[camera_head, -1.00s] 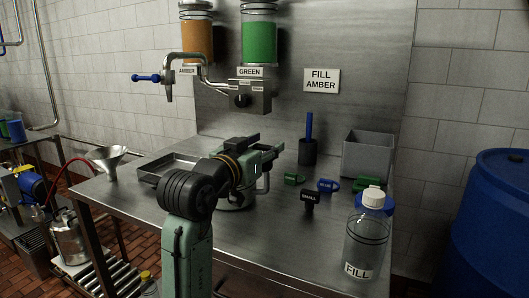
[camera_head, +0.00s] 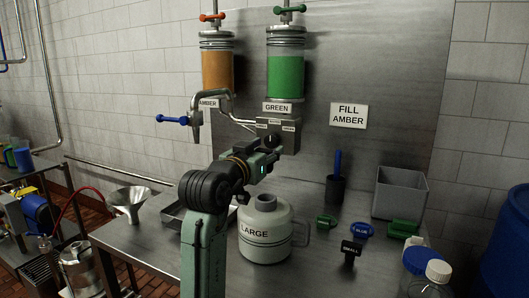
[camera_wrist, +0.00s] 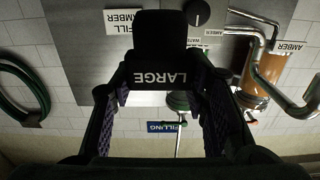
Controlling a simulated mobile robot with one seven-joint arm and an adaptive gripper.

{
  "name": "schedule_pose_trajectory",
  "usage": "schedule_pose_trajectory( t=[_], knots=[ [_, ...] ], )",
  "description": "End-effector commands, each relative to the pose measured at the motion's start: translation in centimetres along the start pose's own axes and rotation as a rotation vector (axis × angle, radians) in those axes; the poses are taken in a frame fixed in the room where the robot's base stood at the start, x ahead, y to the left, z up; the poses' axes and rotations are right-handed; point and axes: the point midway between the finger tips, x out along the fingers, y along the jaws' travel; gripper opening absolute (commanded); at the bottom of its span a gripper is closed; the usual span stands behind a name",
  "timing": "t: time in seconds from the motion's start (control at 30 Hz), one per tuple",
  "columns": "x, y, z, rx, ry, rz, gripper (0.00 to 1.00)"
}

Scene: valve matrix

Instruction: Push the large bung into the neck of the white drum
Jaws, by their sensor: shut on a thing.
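The white drum (camera_head: 265,242), labelled LARGE, stands upright on the steel bench with its round neck (camera_head: 265,203) facing up and uncovered. My gripper (camera_head: 266,160) is above and behind the neck in the picture, apart from the drum. In the wrist view my gripper (camera_wrist: 165,95) is shut on the large bung (camera_wrist: 166,40), a black block whose LARGE label reads upside down. The bung is not clear in the head view, where the gripper hides it. The drum does not show in the wrist view.
A black SMALL bung (camera_head: 350,252) stands right of the drum. Green and blue keys lie behind it. A grey bin (camera_head: 400,193), a clear bottle (camera_head: 436,280) and a dark cup (camera_head: 335,190) stand at right. The tap (camera_head: 195,112) and selector box (camera_head: 277,135) hang close behind my gripper.

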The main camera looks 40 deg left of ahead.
Motion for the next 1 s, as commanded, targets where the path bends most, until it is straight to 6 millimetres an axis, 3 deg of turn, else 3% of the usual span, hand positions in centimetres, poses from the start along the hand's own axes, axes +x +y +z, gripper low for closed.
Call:
schedule_pose_trajectory(
  t=[0.4,1.0],
  knots=[
    [0.0,0.0,0.1,0.003,0.0,0.0,0.23],
    [0.0,0.0,5.1,0.003,-0.001,0.0,0.23]
  ],
)
